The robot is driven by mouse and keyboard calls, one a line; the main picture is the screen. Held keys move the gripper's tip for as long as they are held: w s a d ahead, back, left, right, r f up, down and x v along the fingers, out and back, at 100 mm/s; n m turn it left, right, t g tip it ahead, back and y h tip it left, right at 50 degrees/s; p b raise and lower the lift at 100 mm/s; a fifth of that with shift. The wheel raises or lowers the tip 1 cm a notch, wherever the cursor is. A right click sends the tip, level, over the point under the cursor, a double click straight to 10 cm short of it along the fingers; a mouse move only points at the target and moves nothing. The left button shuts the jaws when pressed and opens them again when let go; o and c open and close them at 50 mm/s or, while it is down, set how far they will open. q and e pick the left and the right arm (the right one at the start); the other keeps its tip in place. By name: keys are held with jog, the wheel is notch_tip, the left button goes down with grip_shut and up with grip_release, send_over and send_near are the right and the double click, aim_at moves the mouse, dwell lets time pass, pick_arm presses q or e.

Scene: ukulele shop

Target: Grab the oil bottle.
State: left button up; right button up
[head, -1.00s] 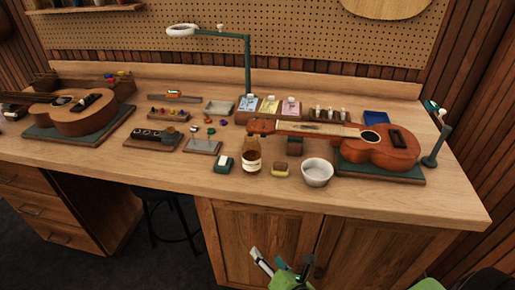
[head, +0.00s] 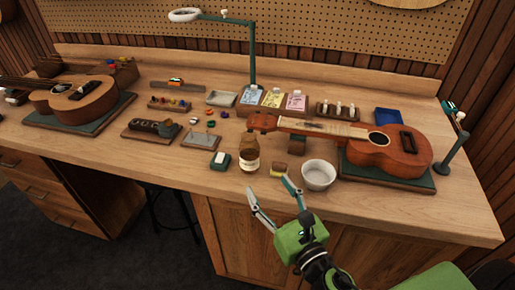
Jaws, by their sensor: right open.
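The oil bottle (head: 249,160) is a brown bottle with a pale label. It stands upright near the front edge of the wooden workbench, left of a white bowl. My right gripper (head: 270,199) is open and empty, with its two fingers spread and pointing up the picture toward the bottle. The fingertips appear below and to the right of the bottle, apart from it. My left gripper is not in the head view.
A ukulele (head: 385,148) lies behind on a green mat. The bench's front edge (head: 215,188) is clear.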

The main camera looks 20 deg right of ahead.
aim_at(254, 158)
jog(key=w, duration=0.2)
jog(key=w+p, duration=0.1)
jog(key=w, duration=0.2)
jog(key=w+r+p, duration=0.1)
jog(key=w, duration=0.2)
jog(key=shift+a, duration=0.2)
jog(key=w+p, duration=0.1)
jog(key=w, duration=0.4)
jog(key=shift+w+a+f+p, duration=0.1)
jog(key=shift+w+p, duration=0.1)
jog(key=shift+p, duration=0.2)
jog(key=shift+w+f, duration=0.1)
jog(key=shift+w, duration=0.25)
jog(key=shift+s, duration=0.1)
jog(key=shift+c, duration=0.7)
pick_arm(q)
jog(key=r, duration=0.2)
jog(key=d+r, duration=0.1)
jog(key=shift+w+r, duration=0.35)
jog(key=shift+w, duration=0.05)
pick_arm(e)
jog(key=c, duration=1.2)
